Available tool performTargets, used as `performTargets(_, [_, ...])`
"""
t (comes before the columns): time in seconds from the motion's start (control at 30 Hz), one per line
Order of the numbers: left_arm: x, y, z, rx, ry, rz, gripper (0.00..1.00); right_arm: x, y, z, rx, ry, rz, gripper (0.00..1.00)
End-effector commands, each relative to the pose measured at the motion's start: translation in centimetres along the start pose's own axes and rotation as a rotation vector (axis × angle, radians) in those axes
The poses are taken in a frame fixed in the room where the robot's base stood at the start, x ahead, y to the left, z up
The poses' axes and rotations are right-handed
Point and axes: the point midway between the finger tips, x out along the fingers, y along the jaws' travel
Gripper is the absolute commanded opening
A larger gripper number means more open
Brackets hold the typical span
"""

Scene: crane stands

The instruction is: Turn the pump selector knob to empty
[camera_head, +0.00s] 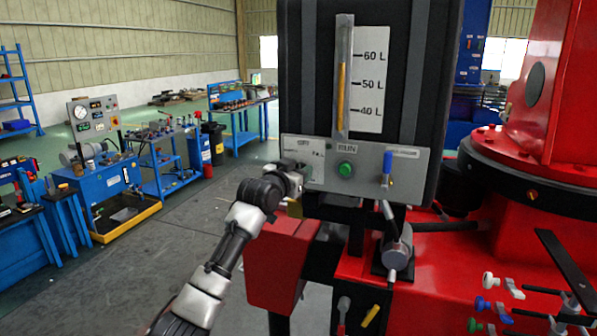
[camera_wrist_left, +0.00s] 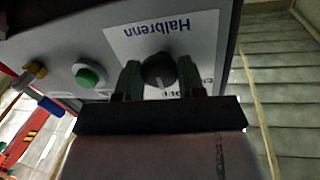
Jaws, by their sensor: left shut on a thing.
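The pump selector knob (camera_wrist_left: 159,68) is a round black knob with a pale pointer line, on a grey control panel (camera_head: 413,173). In the left wrist view it sits between the two fingers of my left gripper (camera_wrist_left: 160,78), which is shut on it. The pointer line faces toward the gripper's palm. Lettering beside the knob is partly hidden by a finger. In the head view my left gripper (camera_head: 303,176) is at the panel's left end and hides the knob. My right gripper is in neither view.
Right of the knob on the panel are a green button (camera_head: 345,169) under a RUN label and a blue-handled valve (camera_head: 387,163). Above is a black tank with a litre gauge (camera_head: 369,80). A red machine (camera_head: 440,275) fills the right. Workbenches (camera_head: 108,185) stand far left.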

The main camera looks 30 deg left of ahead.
Motion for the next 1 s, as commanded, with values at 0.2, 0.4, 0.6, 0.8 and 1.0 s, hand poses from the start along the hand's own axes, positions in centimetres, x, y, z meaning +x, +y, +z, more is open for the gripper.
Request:
performTargets(0.2, [0.0, 0.0, 0.2, -0.095, 0.017, -0.002, 0.15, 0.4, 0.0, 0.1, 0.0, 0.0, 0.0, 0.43])
performTargets(0.4, [0.0, 0.1, 0.2, -0.248, 0.044, -0.006, 0.15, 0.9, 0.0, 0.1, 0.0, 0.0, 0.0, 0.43])
performTargets(0.6, [0.0, 0.0, 0.3, -0.418, 0.074, -0.011, 0.15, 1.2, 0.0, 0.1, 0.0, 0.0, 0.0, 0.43])
performTargets(0.8, [0.0, 0.0, 0.3, -0.571, 0.101, -0.015, 0.15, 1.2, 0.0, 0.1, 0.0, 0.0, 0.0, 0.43])
performTargets(1.0, [0.0, 0.0, 0.2, -0.683, 0.122, -0.018, 0.15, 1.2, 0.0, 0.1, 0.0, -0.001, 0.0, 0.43])
